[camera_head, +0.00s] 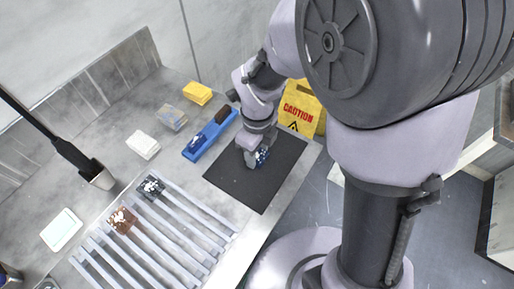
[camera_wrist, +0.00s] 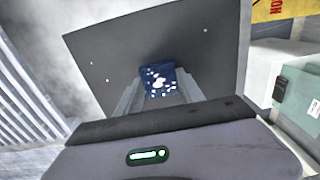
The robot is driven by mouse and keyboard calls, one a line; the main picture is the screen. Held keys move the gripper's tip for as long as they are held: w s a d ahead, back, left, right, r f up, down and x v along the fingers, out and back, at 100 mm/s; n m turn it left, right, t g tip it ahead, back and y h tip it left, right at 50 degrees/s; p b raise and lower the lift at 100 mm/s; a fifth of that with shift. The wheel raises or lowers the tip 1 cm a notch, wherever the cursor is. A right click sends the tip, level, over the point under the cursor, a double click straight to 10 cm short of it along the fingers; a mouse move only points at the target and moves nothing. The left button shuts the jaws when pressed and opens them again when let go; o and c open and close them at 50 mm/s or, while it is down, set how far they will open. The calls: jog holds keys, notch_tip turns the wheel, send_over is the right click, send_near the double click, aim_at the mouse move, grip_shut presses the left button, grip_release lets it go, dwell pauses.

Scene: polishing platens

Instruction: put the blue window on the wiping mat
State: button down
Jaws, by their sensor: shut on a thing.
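The blue window (camera_wrist: 157,80), a small dark blue block with white specks, sits between the fingers of my gripper (camera_wrist: 160,92). In the head view the blue window (camera_head: 262,157) shows at the tip of my gripper (camera_head: 255,158), over the wiping mat. My gripper is shut on it. The wiping mat (camera_head: 232,186) is a flat dark grey sheet near the bench's right edge; it also fills the upper middle of the wrist view (camera_wrist: 100,50). I cannot tell whether the window touches the mat or hangs just above it.
A slatted rack (camera_head: 150,245) holds a black speckled block (camera_head: 151,187) and a brown one (camera_head: 123,220). A blue tray (camera_head: 200,143) lies just left of the mat. Yellow and white blocks stand farther left. A yellow caution sign (camera_head: 299,108) stands beyond the mat.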

jog(key=shift+f, duration=0.15)
jog(key=c, duration=0.7)
grip_release()
notch_tip(320, 180, up, 13)
jog(key=p, duration=0.5)
notch_tip(320, 180, up, 6)
jog(key=r+n+t+y, duration=0.1)
jog(key=n+t, duration=0.1)
jog(key=n, duration=0.5)
send_over(257, 155)
jog(key=s+d, duration=0.4)
jog(key=s+d+r+n+t, duration=0.1)
jog(key=s+n, duration=0.1)
jog(key=n, duration=0.2)
jog(key=s+d+r+n+t, duration=0.1)
jog(key=s+r+n, duration=0.1)
jog(key=n, duration=0.3)
jog(key=s+r+n+t+y, duration=0.1)
jog(key=s+n, duration=0.2)
jog(key=n, duration=0.2)
jog(key=shift+s+d+r+t, duration=0.25)
jog(key=shift+d+r+t, duration=0.1)
jog(key=shift+d+t, duration=0.05)
